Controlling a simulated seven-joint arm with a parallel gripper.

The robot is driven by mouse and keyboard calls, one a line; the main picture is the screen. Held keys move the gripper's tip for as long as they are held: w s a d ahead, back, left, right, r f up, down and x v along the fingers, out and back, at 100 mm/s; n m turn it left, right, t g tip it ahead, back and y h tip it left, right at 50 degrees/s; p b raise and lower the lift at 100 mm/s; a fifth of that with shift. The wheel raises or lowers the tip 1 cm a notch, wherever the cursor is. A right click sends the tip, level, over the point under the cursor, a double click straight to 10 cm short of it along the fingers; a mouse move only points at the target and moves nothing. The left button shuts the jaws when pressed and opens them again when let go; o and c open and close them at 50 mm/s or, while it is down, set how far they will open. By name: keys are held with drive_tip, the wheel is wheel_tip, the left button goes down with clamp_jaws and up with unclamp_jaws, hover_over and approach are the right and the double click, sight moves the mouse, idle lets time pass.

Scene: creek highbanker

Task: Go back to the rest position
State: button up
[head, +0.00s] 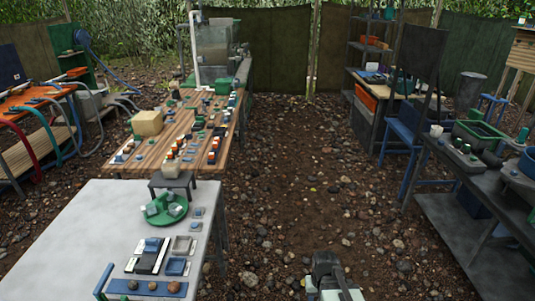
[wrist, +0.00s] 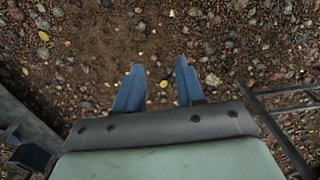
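In the wrist view my gripper (wrist: 157,88) points down over bare gravelly ground. Its two blue fingers stand apart with nothing between them but the ground and a small yellow leaf beyond. In the head view part of my arm shows at the bottom centre, over the gravel path; the fingers cannot be made out there. No object is touching the gripper.
A white table (head: 75,225) stands at the lower left, with a wooden table (head: 145,158) full of small items behind it. A dark bench (head: 450,210) stands at the right. The gravel path (head: 315,180) between them is clear. Dark legs or rails show at both sides in the wrist view.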

drive_tip(key=s+f+g, duration=0.3)
drive_tip(key=s+f, duration=0.7)
drive_tip(key=s, duration=0.4)
drive_tip(key=s+f+g, duration=0.3)
drive_tip(key=s+f, duration=0.6)
drive_tip(key=s, duration=0.6)
drive_tip(key=shift+f+g, duration=0.3)
drive_tip(key=shift+f, duration=0.05)
